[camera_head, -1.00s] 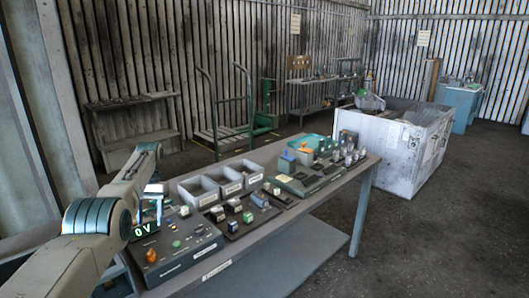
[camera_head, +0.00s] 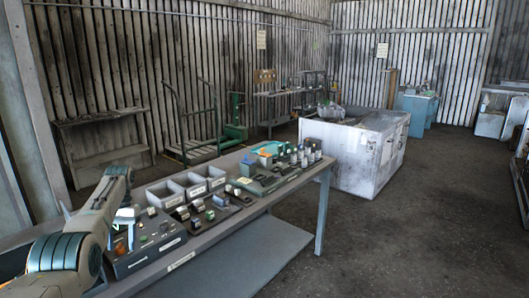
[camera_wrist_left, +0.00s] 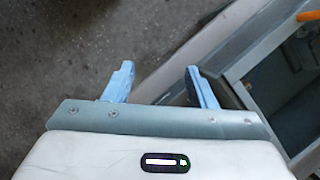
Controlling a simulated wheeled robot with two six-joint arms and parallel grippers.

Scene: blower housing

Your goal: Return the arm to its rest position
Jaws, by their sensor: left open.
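My left arm (camera_head: 88,225) comes in from the lower left of the head view, bent, with its forearm reaching up along the workbench's left end. My left gripper (camera_wrist_left: 160,82) is open in the left wrist view, with two blue fingers apart and nothing between them. In the head view the left gripper (camera_head: 128,222) is small, in front of the panel at the bench's left end; whether it touches anything there cannot be told. Below the fingers the left wrist view shows dark floor and a pale edge. My right gripper is in neither view.
The workbench (camera_head: 240,222) carries grey bins (camera_head: 166,194), a dark panel (camera_head: 150,245) and several small parts. A grey-edged recess (camera_wrist_left: 270,75) with an orange item lies right of the fingers. A white crate (camera_head: 352,158) stands behind the bench. Floor at right is clear.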

